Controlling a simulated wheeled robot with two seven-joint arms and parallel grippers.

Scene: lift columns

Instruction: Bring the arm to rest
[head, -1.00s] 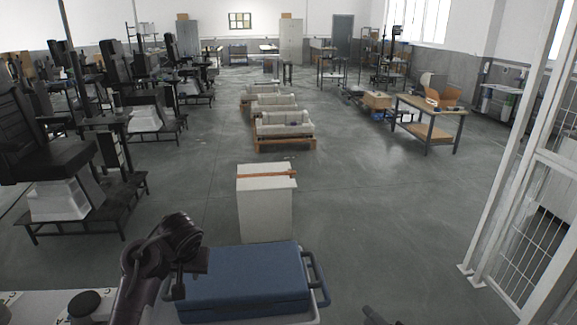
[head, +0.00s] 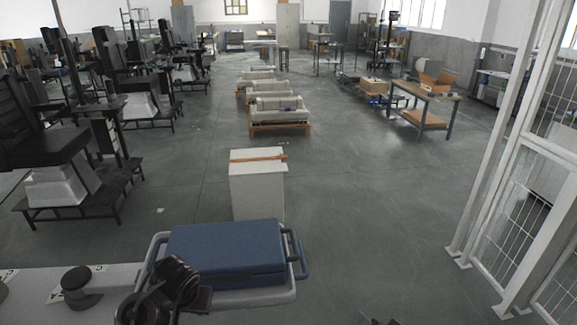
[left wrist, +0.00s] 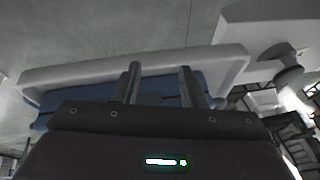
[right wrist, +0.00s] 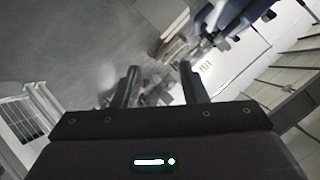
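My left arm (head: 165,290) shows low at the left of the head view, in front of a white tray with a blue case on it; its fingertips are hard to make out there. In the left wrist view my left gripper (left wrist: 158,82) has its two fingers apart, with the tray and case behind them and nothing held. My right gripper (head: 376,320) shows only as a dark tip at the bottom edge of the head view. In the right wrist view it (right wrist: 158,82) has its fingers apart and empty, with floor and blurred furniture beyond.
The blue case (head: 225,245) lies in the white tray (head: 235,298) at the end of a light counter (head: 30,290). A white box (head: 257,190) stands behind. A white mesh fence (head: 500,230) is on the right. Floor between is clear. Dark machines line the left.

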